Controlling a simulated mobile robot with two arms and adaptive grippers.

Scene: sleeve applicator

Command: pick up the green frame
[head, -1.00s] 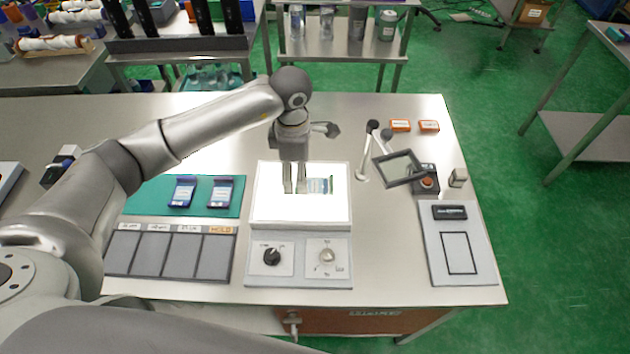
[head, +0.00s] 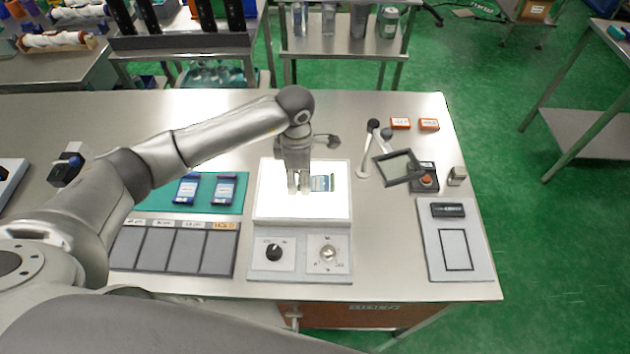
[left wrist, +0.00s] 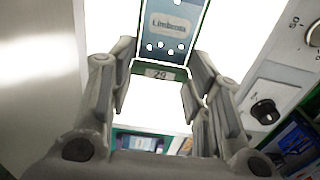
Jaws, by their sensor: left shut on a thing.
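The green frame (head: 332,183) lies at the lit panel of the light box, around a blue and white label card; its dark green right edge shows in the head view. In the left wrist view the frame's near green end (left wrist: 160,71), marked "20", sits between the fingertips, with the printed card beyond it. My left gripper (head: 299,189) points down over the light box (head: 270,210) at the frame's left end and is shut on the frame. The fingers hide part of that end in the head view. My right gripper is not in view.
A green mat (head: 150,201) with two blue holders (head: 225,188) lies to the left, above grey slots (head: 145,250). A magnifier on a stand (head: 398,167) and a red-button box (head: 427,178) stand to the right. A grey plate (head: 480,255) lies at front right.

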